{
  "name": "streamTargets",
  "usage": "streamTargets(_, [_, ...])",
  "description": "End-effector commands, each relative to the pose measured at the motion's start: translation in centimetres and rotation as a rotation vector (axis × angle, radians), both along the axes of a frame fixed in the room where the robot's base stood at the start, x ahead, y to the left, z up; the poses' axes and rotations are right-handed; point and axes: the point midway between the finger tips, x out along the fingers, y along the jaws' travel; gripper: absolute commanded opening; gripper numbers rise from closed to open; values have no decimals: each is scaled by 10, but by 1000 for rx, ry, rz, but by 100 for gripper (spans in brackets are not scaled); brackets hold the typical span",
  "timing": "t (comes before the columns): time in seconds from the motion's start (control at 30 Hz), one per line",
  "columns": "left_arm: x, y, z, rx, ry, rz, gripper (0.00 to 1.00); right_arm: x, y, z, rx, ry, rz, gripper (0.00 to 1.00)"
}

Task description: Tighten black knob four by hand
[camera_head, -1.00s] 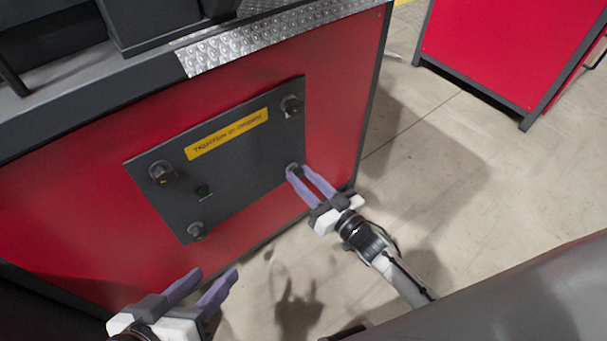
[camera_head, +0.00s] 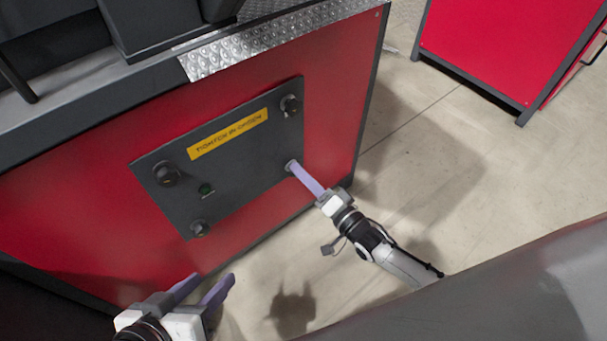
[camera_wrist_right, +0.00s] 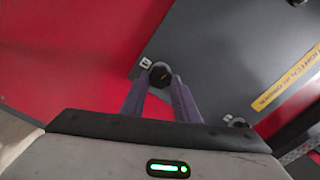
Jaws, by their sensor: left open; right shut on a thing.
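A dark panel (camera_head: 240,175) with a yellow label (camera_head: 228,134) is set on the red cabinet front. It carries black knobs at its upper left (camera_head: 166,173), upper right (camera_head: 289,104), lower left (camera_head: 199,228) and lower right (camera_head: 291,165). My right gripper (camera_head: 294,170) is shut on the lower-right knob, its purple fingers seen nearly edge-on. In the right wrist view the fingers lie on either side of this knob (camera_wrist_right: 160,74), beside a small white mark that I cannot read. My left gripper (camera_head: 208,283) is open and empty, low at the left, away from the panel.
A diamond-plate metal edge (camera_head: 270,40) tops the red cabinet (camera_head: 335,110). Another red cabinet (camera_head: 510,45) stands at the upper right. The floor (camera_head: 440,170) between them is clear.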

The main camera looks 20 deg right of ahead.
Motion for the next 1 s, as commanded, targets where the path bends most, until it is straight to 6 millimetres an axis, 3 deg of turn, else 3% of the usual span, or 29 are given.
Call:
streamTargets(0.4, [2,-2,5,-11,-12,1,47,-1,0,-2,157,59,0,6])
streamTargets(0.9, [2,-2,5,-13,-12,0,47,-1,0,-2,171,64,1,6])
streamTargets(0.93, [2,-2,5,-13,-12,0,47,-1,0,-2,171,64,1,30])
streamTargets(1.0, [1,-2,5,-13,-12,0,47,-1,0,-2,170,64,1,41])
